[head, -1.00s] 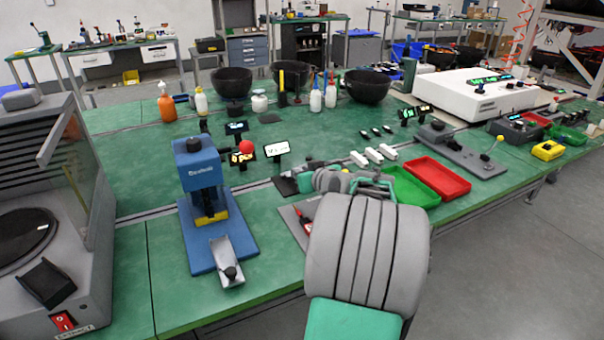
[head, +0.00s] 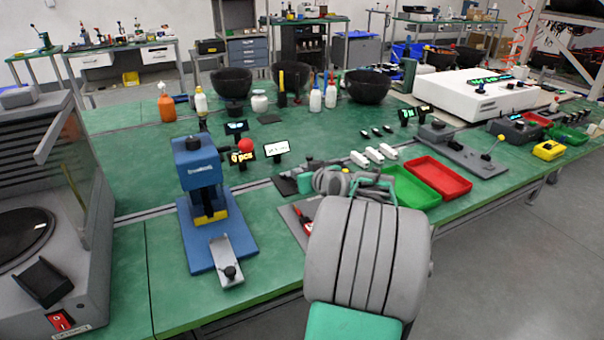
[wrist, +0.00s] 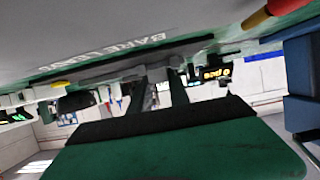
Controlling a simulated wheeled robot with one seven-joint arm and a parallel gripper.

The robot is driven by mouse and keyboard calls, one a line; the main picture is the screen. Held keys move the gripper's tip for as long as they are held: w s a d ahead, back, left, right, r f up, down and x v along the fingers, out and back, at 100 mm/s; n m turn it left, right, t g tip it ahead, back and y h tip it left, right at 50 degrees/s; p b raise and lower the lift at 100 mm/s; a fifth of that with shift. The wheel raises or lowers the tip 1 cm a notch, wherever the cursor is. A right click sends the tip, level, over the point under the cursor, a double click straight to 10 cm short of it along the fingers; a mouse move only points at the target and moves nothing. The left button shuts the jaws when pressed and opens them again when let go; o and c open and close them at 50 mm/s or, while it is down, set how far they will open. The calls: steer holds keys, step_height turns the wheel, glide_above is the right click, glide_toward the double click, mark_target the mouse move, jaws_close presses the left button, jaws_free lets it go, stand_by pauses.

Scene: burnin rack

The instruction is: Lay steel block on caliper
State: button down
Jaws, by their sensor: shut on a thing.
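My gripper (wrist: 157,88) shows its two dark fingers in the wrist view, pointing toward a grey mat. It is shut on a small grey piece (wrist: 158,74) between the fingertips, which looks like the steel block; its outline is unclear. In the head view my arm reaches over the table's front edge, and its links hide most of the gripper and the held piece. I cannot pick out the caliper with certainty in either view. The grey mat (head: 291,213) lies partly hidden under my arm, with a red item (head: 303,218) on it.
Left of my arm stands a blue press (head: 200,185) on a blue base. Right of it are a green tray (head: 413,192) and a red tray (head: 440,178). White blocks (head: 374,154) and small display stands (head: 276,149) lie behind.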

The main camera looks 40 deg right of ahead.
steer(key=shift+f+b, duration=0.5)
steer(key=shift+f, duration=0.1)
steer(key=c, duration=1.6)
jaws_free()
steer(key=o, duration=0.5)
steer(key=shift+c, duration=0.2)
steer(key=shift+f, duration=0.1)
steer(key=v, duration=0.8)
steer(key=shift+p, duration=0.35)
